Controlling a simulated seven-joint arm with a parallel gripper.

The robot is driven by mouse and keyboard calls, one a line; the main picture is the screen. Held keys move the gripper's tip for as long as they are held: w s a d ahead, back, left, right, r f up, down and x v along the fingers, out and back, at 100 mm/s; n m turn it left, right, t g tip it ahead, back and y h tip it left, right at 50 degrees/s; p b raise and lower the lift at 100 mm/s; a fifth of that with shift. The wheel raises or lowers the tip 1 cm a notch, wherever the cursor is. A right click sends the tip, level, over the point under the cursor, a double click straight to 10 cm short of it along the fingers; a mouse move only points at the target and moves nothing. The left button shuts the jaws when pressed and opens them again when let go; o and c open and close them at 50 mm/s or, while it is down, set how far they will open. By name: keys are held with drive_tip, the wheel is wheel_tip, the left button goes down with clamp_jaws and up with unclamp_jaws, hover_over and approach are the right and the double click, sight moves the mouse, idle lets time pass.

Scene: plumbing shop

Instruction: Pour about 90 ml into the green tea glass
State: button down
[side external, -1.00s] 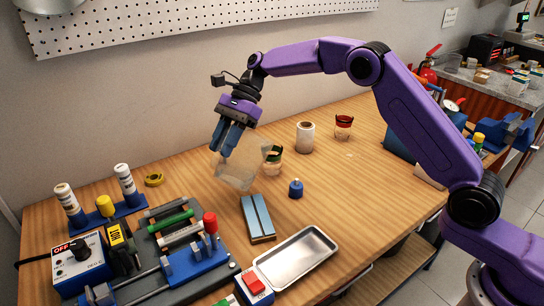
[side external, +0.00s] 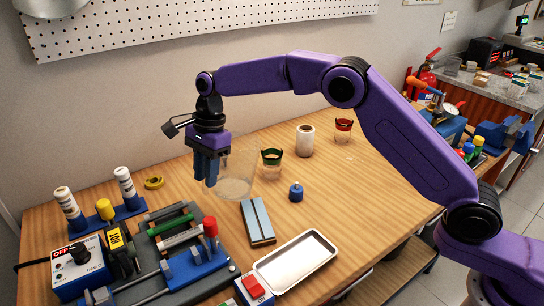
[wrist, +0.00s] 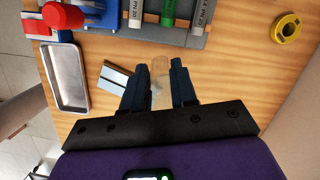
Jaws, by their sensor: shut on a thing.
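My gripper (side external: 207,178) is shut on a clear, see-through container (side external: 238,172), holding it by its left side in the side view. The container is about upright, with a pale layer low inside; I cannot tell whether it touches the table. In the wrist view a clear part of the container (wrist: 159,72) shows between the fingers. The green tea glass (side external: 271,166), a small clear glass with a dark green band near the rim, stands upright on the table just right of the container. Its lower part looks pale; its liquid level is too small to tell.
A red-banded glass (side external: 343,131) and a white roll (side external: 305,141) stand farther back right. A clamp fixture (side external: 185,250) fills the front left.

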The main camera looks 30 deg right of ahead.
sight(204, 191)
drive_tip(key=shift+s+a+f+t+h+b, duration=0.2)
drive_tip(key=shift+a+f+h+b, duration=0.15)
drive_tip(key=shift+f+h, duration=0.35)
drive_tip(key=shift+s+a+f+t+h+b, duration=0.1)
drive_tip(key=shift+a+f+t+h+b, duration=0.1)
drive_tip(key=shift+a+f+h, duration=0.4)
drive_tip(key=shift+d+f, duration=0.15)
drive_tip(key=shift+d, duration=0.05)
